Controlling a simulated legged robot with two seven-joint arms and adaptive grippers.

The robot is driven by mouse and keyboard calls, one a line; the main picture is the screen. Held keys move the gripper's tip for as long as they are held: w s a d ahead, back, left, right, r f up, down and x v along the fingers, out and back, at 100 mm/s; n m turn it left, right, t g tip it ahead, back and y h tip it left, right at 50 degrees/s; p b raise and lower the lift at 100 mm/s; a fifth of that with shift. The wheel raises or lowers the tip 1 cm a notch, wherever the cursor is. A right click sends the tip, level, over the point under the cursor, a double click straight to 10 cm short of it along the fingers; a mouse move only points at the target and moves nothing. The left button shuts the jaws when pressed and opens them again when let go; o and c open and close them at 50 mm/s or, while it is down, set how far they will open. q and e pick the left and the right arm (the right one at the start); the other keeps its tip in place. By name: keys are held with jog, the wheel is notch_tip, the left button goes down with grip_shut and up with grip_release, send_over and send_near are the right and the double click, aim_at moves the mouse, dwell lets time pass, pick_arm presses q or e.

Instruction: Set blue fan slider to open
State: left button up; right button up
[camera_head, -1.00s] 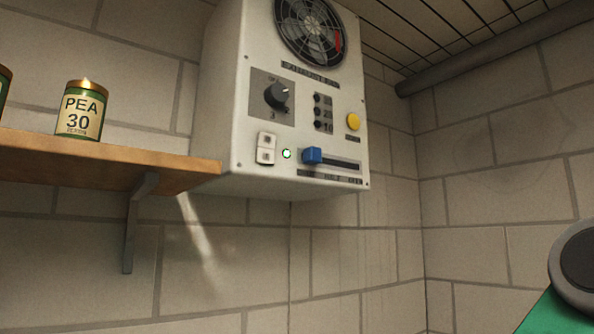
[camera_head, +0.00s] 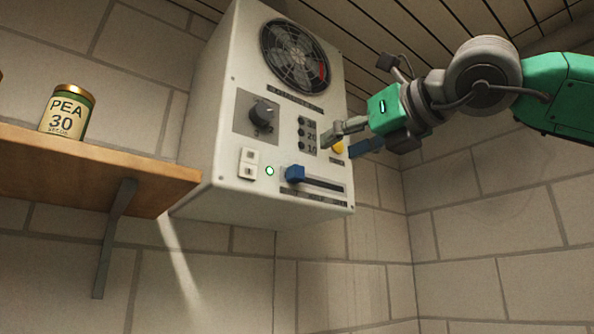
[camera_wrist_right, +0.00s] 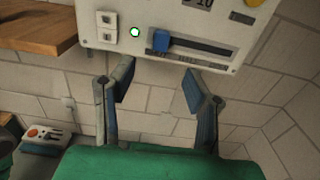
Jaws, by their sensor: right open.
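The blue fan slider (camera_head: 296,174) sits at the left end of its dark horizontal slot (camera_head: 322,185), low on the front of the white control box (camera_head: 215,150). In the right wrist view the blue slider (camera_wrist_right: 161,41) is ahead of the fingers, also at the left end of its slot. My right gripper (camera_head: 345,138) comes in from the right in front of the box, near the yellow button. In the wrist view its two fingers (camera_wrist_right: 157,88) are apart with nothing between them, and the slider is beyond their tips. My left gripper is not in view.
The box also has a fan (camera_head: 293,57), a dark knob (camera_head: 263,115), a white rocker switch (camera_head: 249,163), a lit indicator (camera_head: 269,170) and a partly covered yellow button (camera_head: 338,147). Below the box is bare wall.

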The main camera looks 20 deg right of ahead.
aim_at(301, 168)
jog(key=x, duration=0.3)
jog(key=p+x, duration=0.1)
jog(key=x, duration=0.3)
jog(key=p+x, duration=0.1)
jog(key=x, duration=0.3)
jog(key=shift+w+d+f, duration=0.1)
jog(key=shift+w+d, duration=0.1)
jog(key=shift+d, duration=0.15)
jog(key=shift+w+a, duration=0.4)
jog(key=shift+d, duration=0.1)
grip_shut()
jog(key=shift+p, duration=0.3)
